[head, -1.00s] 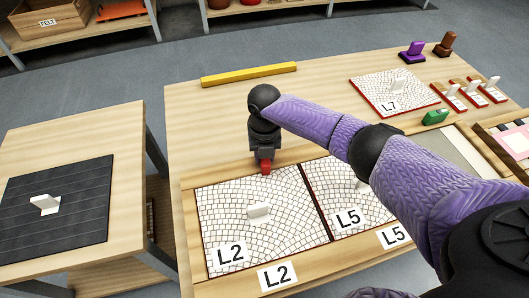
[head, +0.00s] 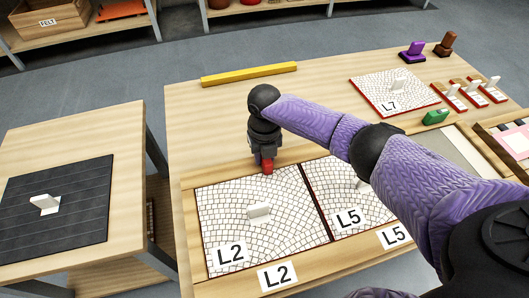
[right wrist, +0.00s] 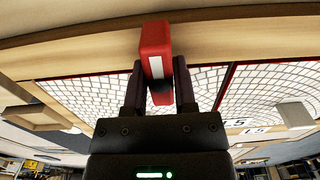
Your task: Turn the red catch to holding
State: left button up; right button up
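The red catch (head: 268,168) sits on the wooden strip at the back edge of the L2 panel (head: 225,195). My right gripper (head: 264,160) points down over it. In the right wrist view the red catch (right wrist: 155,42), with a white stripe on it, lies between the two fingertips (right wrist: 160,75), with a finger close on each side. The catch appears slightly slanted relative to the gripper. My left gripper is not in view.
The L5 panel (head: 325,177) lies right of L2, partly under my right arm. A yellow bar (head: 248,75) lies at the back. The L7 panel (head: 375,85), several red-edged pieces and a green block (head: 436,117) stand right. A side table (head: 125,185) stands left.

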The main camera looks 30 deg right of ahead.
jog(key=o, duration=0.4)
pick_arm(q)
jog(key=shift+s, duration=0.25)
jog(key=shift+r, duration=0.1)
pick_arm(e)
jog(key=shift+r, duration=0.1)
notch_tip(320, 180, up, 10)
jog(key=p, duration=0.5)
jog(key=shift+p, duration=0.4)
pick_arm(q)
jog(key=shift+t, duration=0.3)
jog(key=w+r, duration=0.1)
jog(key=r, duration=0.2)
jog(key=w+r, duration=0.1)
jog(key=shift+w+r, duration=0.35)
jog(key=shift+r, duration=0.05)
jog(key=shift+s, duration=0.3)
